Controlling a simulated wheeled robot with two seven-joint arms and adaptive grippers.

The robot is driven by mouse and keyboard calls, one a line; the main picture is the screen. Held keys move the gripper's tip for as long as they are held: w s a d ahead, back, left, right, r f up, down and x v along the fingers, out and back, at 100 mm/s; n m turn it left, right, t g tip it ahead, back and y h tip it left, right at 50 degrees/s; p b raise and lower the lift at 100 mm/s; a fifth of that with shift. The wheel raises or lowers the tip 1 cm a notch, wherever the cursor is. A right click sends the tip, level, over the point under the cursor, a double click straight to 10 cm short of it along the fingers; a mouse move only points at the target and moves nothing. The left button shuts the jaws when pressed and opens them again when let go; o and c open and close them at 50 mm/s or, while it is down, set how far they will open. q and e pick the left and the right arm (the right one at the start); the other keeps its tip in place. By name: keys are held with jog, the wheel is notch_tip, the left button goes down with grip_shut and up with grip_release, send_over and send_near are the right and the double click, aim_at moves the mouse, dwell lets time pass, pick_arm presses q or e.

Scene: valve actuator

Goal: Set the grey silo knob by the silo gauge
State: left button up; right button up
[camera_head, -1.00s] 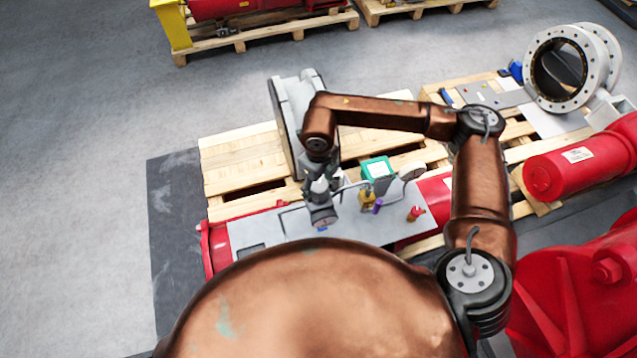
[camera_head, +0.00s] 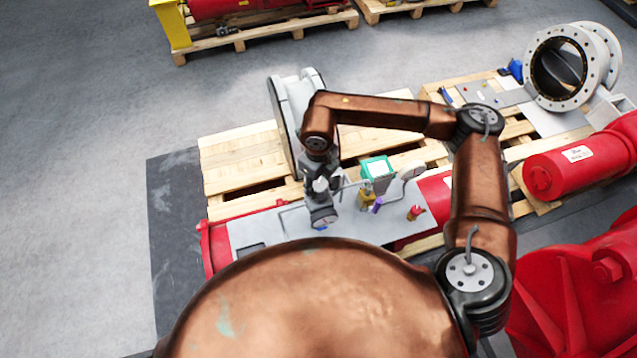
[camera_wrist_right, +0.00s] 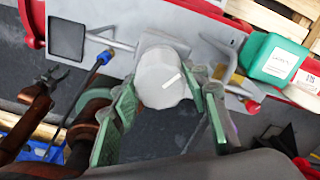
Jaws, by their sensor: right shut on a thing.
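The grey silo knob (camera_wrist_right: 160,80) is a round grey cap with a short white mark on its face. It shows in the right wrist view between the green fingers of my right gripper (camera_wrist_right: 160,108). The fingers are shut on its sides. In the head view my right gripper (camera_head: 321,186) is above the grey panel, and the knob is hard to make out there.
The grey panel (camera_head: 265,232) lies on a red body on a wooden pallet (camera_head: 235,165). A green box (camera_head: 376,168), a yellow fitting (camera_head: 366,197) and a red fitting (camera_head: 415,212) stand right of the gripper. A grey flange (camera_head: 287,115) stands behind it.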

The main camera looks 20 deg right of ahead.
jog(key=shift+f+n+b, duration=0.15)
jog(key=shift+n+b, duration=0.15)
jog(key=shift+b, duration=0.2)
jog(key=n+b, duration=0.5)
jog(key=b, duration=0.2)
jog(key=shift+f, duration=0.1)
jog(key=shift+r+n+b, duration=0.2)
jog(key=shift+n+b, duration=0.95)
jog(key=shift+n, duration=0.05)
jog(key=o, duration=1.2)
jog(key=shift+c, duration=0.2)
